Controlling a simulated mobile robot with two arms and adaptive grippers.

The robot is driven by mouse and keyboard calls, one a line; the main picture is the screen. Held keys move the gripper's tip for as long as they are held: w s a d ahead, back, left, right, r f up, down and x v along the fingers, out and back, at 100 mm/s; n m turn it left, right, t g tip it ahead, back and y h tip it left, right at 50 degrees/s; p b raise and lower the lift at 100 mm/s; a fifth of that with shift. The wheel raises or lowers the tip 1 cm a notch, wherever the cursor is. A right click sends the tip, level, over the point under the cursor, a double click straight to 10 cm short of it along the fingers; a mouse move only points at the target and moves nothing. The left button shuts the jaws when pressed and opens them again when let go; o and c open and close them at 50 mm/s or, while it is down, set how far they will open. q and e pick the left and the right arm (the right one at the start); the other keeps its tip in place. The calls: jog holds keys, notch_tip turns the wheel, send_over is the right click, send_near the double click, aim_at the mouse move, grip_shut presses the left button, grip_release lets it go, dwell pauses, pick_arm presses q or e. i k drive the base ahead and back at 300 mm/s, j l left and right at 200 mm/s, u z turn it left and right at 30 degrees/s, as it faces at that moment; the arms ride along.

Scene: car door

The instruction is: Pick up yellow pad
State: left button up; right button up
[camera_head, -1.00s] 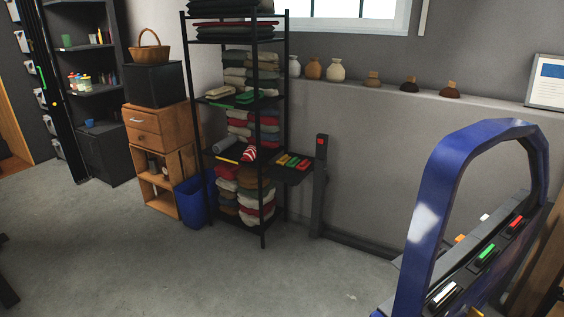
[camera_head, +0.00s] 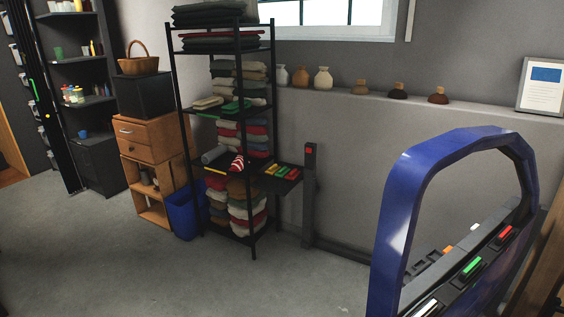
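Several small coloured pads (camera_head: 283,172) lie on a small black tray (camera_head: 292,184) beside the black shelf rack. Red, green and yellow-orange show among them, but they are too small to tell apart exactly. The blue car door frame (camera_head: 397,220) stands near at the right. Its inner panel carries a red pad (camera_head: 505,235), a green pad (camera_head: 473,265), a white pad (camera_head: 428,308) and a small orange piece (camera_head: 447,249). Neither of my grippers is in view.
The black rack (camera_head: 174,130) holds folded cloths. A blue bin (camera_head: 184,216) and a wooden cabinet (camera_head: 150,138) stand left of it. A dark post (camera_head: 310,200) stands right of the tray. Grey floor (camera_head: 110,260) is open at the front left.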

aim_at(274, 169)
jog(key=i+j+z, duration=0.1)
jog(key=i+j, duration=0.7)
jog(key=i+j+z, duration=0.15)
jog(key=i+j, duration=0.65)
jog(key=j, duration=0.15)
